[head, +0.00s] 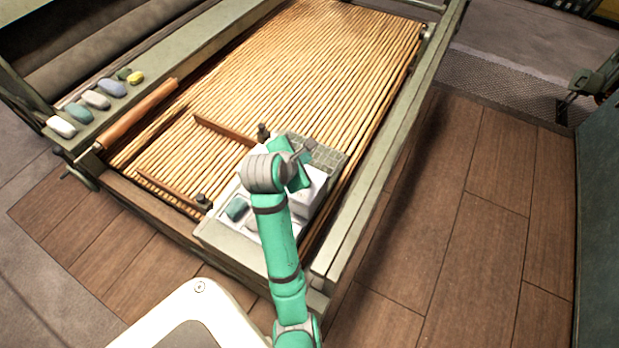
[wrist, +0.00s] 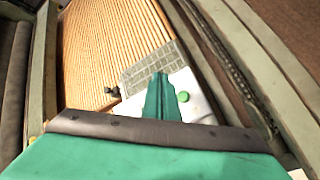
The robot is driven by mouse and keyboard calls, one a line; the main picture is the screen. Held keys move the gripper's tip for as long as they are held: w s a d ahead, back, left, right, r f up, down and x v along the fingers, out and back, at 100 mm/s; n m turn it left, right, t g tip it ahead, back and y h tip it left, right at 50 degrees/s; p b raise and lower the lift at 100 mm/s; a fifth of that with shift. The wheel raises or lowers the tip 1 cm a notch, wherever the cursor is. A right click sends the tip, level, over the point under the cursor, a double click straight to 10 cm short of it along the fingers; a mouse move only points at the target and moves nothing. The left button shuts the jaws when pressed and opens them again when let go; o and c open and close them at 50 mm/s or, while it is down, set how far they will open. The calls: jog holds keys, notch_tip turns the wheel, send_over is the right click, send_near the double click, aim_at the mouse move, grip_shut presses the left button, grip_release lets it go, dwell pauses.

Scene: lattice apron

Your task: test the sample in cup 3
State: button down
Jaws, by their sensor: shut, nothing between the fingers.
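My gripper (head: 304,152) is above the near right corner of the slatted frame; its teal fingers (wrist: 162,84) look closed together with nothing between them. A white box (head: 310,196) stands under and beside my wrist. In the wrist view the white box (wrist: 194,104) carries a round green button (wrist: 183,97) just right of the fingers. A grey gridded panel (head: 326,157) lies just beyond the box; it also shows in the wrist view (wrist: 150,67). I cannot make out any numbered cup; my arm hides part of this corner.
A pale tray (head: 215,231) with a teal pad (head: 237,207) lies left of my arm. Small dark knobs (head: 262,131) stand by wooden rails (head: 222,130). Several coloured stones (head: 96,99) line the far left ledge. The slatted surface (head: 310,50) beyond is clear.

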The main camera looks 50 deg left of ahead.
jog(key=shift+s+f, duration=0.15)
jog(key=shift+f, duration=2.05)
jog(key=shift+s+f, duration=0.1)
jog(key=shift+f, duration=2.1)
jog(key=shift+f, duration=0.1)
jog(key=shift+f, duration=0.3)
jog(key=shift+f, duration=0.55)
jog(key=shift+r, duration=0.95)
jog(key=shift+r, duration=0.15)
